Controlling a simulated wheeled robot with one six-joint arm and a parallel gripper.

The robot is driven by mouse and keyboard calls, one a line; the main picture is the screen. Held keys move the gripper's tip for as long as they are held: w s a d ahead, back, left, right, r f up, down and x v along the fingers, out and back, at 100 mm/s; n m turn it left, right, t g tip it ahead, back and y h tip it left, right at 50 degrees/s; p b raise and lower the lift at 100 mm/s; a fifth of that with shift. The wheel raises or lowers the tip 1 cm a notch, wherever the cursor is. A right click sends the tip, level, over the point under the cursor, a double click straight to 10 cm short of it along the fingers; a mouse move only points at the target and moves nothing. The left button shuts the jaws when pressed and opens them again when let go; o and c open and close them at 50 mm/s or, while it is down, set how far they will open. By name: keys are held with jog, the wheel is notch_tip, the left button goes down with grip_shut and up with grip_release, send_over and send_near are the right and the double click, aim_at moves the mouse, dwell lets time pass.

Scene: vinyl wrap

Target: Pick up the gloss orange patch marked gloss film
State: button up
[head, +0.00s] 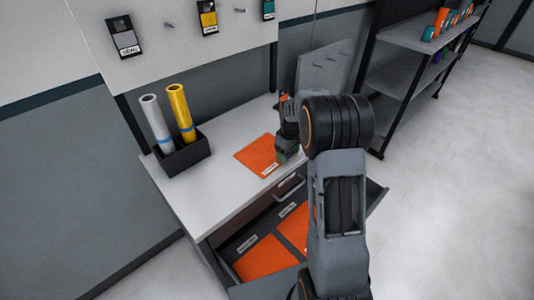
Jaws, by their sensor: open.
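An orange patch (256,154) with a small white label lies flat on the white worktop. Two more orange sheets, a left one (266,264) and a right one (296,222), lie in the open drawer (222,256), each near a pale label. The label print is too small to read, so I cannot tell which is the gloss film. My gripper (281,157) is open, at the right edge of the worktop patch. My arm hides part of the drawer and the worktop behind it. I cannot tell whether the fingertips touch the patch.
A black holder (183,157) with a white roll (157,122) and a yellow roll (182,110) stands at the worktop's left. Sample cards hang on the wall panel (180,40) above. A shelf rack (400,85) stands at right. The floor (450,190) at right is clear.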

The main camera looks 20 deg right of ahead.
jog(key=c, duration=1.1)
jog(key=shift+r, duration=0.1)
